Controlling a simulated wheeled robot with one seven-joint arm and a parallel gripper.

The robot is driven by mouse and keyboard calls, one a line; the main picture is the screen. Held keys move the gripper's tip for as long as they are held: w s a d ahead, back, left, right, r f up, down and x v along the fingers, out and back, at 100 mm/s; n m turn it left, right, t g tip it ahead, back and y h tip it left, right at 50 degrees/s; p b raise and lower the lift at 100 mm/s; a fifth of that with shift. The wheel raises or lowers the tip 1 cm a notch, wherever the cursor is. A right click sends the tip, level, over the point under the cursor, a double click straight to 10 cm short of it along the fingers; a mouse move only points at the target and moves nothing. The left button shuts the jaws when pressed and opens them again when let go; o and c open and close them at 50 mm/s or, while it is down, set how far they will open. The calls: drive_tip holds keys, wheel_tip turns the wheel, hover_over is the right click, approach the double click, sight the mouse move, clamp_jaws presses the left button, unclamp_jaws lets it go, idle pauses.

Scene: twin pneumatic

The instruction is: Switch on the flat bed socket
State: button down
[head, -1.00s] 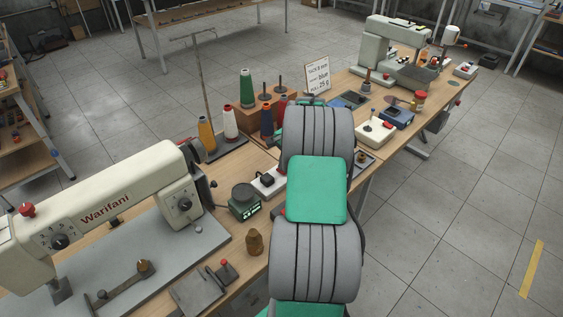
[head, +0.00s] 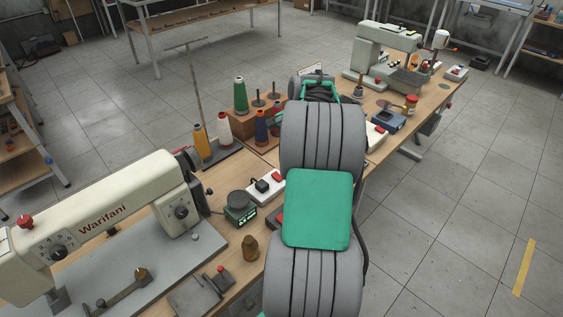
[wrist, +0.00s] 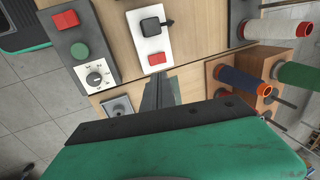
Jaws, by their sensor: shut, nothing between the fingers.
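The flat bed socket is a white power strip (head: 254,198) on the table beside the Warifani sewing machine (head: 100,215). It carries a black plug and a red switch (head: 278,178). In the wrist view the white strip (wrist: 150,45) lies just ahead of the fingers, with its red switch (wrist: 157,59) at the near end and the black plug (wrist: 151,25) beyond. I cannot tell the switch's position. My gripper (wrist: 161,82) is shut and empty, its fingertips close to the switch in the picture; the gap in depth is unclear. My arm hides the gripper in the head view.
A grey control box (wrist: 103,48) with red and green buttons and a dial stands left of the strip in the wrist view. Thread spools (wrist: 275,29) stand to the right. A small scale (head: 240,208) is beside the strip. Another white socket (head: 456,73) is at the far end.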

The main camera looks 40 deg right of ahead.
drive_tip(key=v, duration=0.2)
drive_tip(key=shift+s+r, duration=0.1)
drive_tip(key=shift+r, duration=0.2)
drive_tip(key=s+a+r+n, duration=0.25)
drive_tip(key=a+n, duration=0.35)
drive_tip(key=a, duration=0.8)
drive_tip(key=s+a+r+n, duration=0.1)
drive_tip(key=a+r+n, duration=0.3)
drive_tip(key=a, duration=1)
drive_tip(key=s+a+f+n, duration=0.4)
drive_tip(key=s+a+n, duration=0.3)
drive_tip(key=s+a, duration=0.1)
drive_tip(key=shift+s+n, duration=0.4)
